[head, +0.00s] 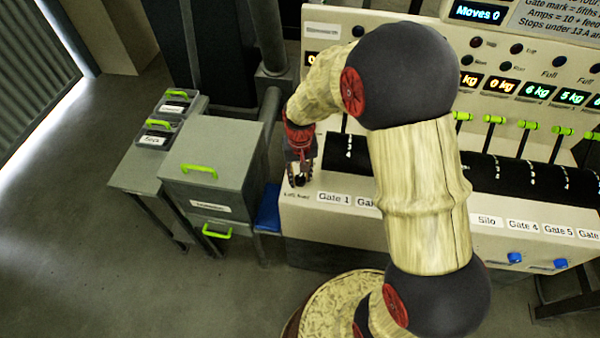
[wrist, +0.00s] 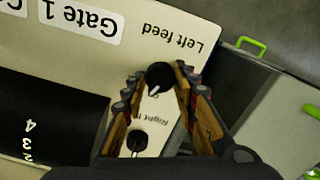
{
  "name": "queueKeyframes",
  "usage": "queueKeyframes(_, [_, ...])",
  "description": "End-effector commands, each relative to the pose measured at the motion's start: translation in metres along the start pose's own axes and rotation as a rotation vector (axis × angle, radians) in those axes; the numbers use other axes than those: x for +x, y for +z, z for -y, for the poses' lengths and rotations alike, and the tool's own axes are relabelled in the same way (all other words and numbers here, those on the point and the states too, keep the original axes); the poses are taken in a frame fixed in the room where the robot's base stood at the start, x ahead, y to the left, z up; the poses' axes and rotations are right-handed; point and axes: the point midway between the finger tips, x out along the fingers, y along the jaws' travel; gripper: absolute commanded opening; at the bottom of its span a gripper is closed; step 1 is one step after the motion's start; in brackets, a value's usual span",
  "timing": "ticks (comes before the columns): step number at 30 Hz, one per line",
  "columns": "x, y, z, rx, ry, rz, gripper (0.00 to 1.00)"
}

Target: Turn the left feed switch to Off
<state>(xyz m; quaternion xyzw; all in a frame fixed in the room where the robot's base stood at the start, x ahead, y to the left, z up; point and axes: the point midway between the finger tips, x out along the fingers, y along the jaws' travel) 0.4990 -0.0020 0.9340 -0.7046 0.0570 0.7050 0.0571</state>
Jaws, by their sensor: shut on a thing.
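The left feed switch (wrist: 160,76) is a round black knob with a white pointer mark, beside the printed "Left feed" label. In the wrist view its pointer is aimed down and slightly left. My gripper (wrist: 158,78) is shut on this knob, one fingertip on each side of it. In the head view my gripper (head: 299,180) points down at the left end of the console's pale top, and the knob cannot be made out there. A second black knob (wrist: 136,140) sits between my fingers, near a partly covered label that starts with "Right".
The Gate 1 label (head: 333,198) and a black scale strip (wrist: 40,115) lie beside the switches. A grey cabinet (head: 210,165) with green handles stands left of the console, with small bins (head: 160,130) behind it. Green-tipped levers (head: 495,120) line the console to the right.

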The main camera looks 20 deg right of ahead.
Motion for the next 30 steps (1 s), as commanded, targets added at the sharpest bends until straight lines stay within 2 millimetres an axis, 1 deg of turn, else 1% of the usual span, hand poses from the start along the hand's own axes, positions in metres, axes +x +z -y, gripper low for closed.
queueKeyframes(6, [-0.0021, -0.0008, 0.0005, -0.184, -0.001, -0.001, 0.03])
queueKeyframes(15, [-0.0012, -0.0012, 0.0006, -0.360, 0.000, -0.003, 0.03])
queueKeyframes(21, [-0.0009, -0.0013, 0.0007, -0.419, 0.000, -0.003, 0.03])
queueKeyframes(30, [-0.0007, -0.0013, 0.0007, -0.440, 0.000, -0.003, 0.03])
